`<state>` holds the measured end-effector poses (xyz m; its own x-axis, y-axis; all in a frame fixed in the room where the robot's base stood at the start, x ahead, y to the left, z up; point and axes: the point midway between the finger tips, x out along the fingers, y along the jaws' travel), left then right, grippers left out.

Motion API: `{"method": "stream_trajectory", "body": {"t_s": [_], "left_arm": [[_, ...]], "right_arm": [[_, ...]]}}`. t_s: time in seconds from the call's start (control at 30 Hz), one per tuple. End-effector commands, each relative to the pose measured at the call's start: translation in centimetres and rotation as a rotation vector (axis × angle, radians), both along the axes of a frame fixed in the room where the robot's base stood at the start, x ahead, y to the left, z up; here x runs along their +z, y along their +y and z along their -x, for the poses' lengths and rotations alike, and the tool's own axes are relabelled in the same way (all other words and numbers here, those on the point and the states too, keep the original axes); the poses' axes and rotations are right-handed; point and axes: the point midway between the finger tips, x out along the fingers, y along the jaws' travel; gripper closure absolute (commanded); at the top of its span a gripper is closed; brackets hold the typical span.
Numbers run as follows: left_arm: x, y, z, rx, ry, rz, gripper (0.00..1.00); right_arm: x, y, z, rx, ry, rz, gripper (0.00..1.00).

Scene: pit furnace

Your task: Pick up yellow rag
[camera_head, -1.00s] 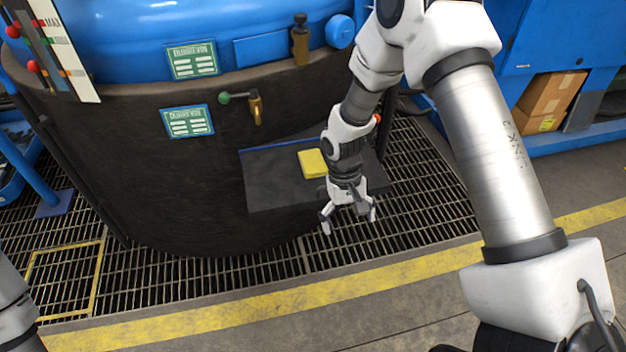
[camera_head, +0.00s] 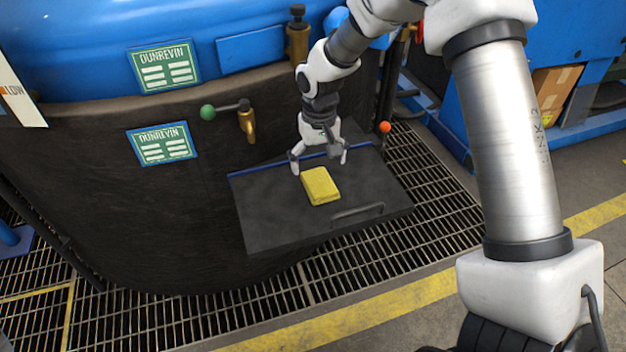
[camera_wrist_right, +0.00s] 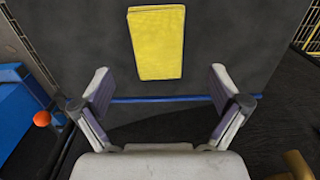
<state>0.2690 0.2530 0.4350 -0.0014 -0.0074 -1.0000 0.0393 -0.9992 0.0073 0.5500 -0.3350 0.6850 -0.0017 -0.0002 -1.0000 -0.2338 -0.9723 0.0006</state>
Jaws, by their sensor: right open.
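The yellow rag (camera_head: 320,186) is a folded, flat block lying on a dark shelf (camera_head: 270,222) fixed to the front of the black furnace wall. My right gripper (camera_head: 319,166) is open and empty, just behind the rag on the wall side. In the right wrist view the rag (camera_wrist_right: 157,43) lies ahead of the spread fingers (camera_wrist_right: 160,88), centred between them and apart from both. The height of the fingers over the shelf is hard to tell. My left gripper is not in view.
The shelf has a front handle (camera_head: 358,214) and a blue back edge. A green-knobbed brass valve (camera_head: 246,122) sticks out of the wall left of my gripper. An orange knob (camera_head: 385,127) stands to the right. Floor grating lies below.

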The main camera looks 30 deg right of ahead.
Motion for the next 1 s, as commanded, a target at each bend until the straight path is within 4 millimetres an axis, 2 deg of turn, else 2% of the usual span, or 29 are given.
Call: {"method": "stream_trajectory", "body": {"t_s": [0.3,0.53,0.57,0.6,0.73,0.83,0.87,1.0], "left_arm": [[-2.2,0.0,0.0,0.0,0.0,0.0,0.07],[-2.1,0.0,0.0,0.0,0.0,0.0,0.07],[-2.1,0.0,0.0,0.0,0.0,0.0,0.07],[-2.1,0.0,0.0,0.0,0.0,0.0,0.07],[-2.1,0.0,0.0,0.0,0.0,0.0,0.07],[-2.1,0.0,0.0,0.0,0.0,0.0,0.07],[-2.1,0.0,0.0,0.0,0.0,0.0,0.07],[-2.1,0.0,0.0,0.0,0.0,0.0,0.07]], "right_arm": [[-5.3,-0.3,0.0,0.0,0.001,0.0,0.02],[-5.6,-0.3,0.0,0.0,0.0,0.0,0.02],[-5.6,-0.3,0.0,0.0,0.0,0.0,0.06],[-5.6,-0.3,0.0,0.0,0.0,0.0,0.2],[-5.6,-0.3,0.0,0.0,0.0,0.0,0.66],[-5.6,-0.3,0.0,0.0,0.0,0.0,0.67],[-5.6,-0.3,0.0,0.0,0.0,0.0,0.72],[-5.6,-0.2,0.0,0.0,0.001,0.0,0.72]]}}
